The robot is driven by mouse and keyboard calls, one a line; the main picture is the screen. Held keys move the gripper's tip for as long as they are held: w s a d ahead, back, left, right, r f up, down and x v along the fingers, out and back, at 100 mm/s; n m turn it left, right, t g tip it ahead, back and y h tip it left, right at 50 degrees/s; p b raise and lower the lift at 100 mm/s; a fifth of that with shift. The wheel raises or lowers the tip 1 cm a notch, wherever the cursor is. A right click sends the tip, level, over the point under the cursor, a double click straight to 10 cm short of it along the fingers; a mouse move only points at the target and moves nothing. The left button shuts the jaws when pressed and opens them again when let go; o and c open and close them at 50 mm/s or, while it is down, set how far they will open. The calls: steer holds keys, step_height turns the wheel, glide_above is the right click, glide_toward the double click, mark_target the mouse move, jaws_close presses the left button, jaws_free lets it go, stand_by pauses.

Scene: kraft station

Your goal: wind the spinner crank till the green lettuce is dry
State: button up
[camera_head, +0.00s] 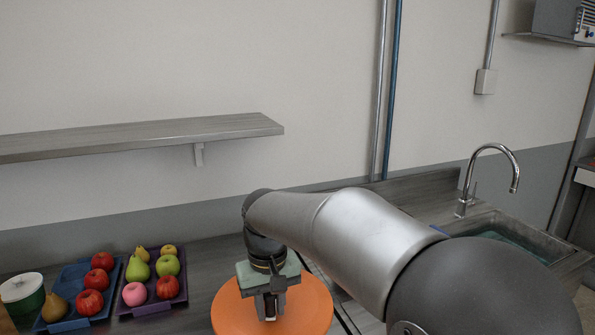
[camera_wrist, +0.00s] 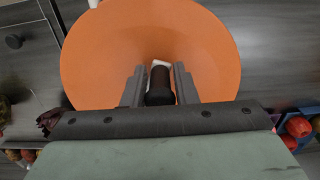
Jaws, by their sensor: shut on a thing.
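The spinner shows as a wide round orange lid (camera_head: 312,309) on the counter, cut off by the lower edge of the head view. The lid also fills the upper middle of the wrist view (camera_wrist: 95,60). My gripper (camera_head: 269,304) points down over the lid, left of its middle in the head view. In the wrist view my gripper (camera_wrist: 159,78) has its two fingers on either side of the dark upright crank knob (camera_wrist: 160,88) and is shut on it. A small pale piece shows behind the knob. The green lettuce is not visible; the lid covers the inside.
Left of the spinner stand a purple tray (camera_head: 178,305) and a blue tray (camera_head: 70,272) with apples and pears, and a green pot (camera_head: 24,306) with a white lid. A wall shelf (camera_head: 140,135) hangs above. A sink with a tap (camera_head: 497,148) is at right.

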steer(key=o, duration=0.8)
steer(key=shift+a+r, duration=0.1)
steer(key=shift+w+r, duration=0.1)
step_height(320, 180, up, 7)
steer(key=p, duration=0.6)
steer(key=s+d+f+m, duration=0.2)
steer(key=s+d+f, duration=0.2)
steer(key=s+d, duration=0.5)
steer(key=s+d+f+m+t, duration=0.1)
steer(key=s+d+f, duration=0.3)
steer(key=s+d, duration=0.6)
steer(key=shift+s+d+f+m, duration=0.2)
steer(key=shift+s+d+m, duration=0.1)
steer(key=shift+d+m, duration=0.35)
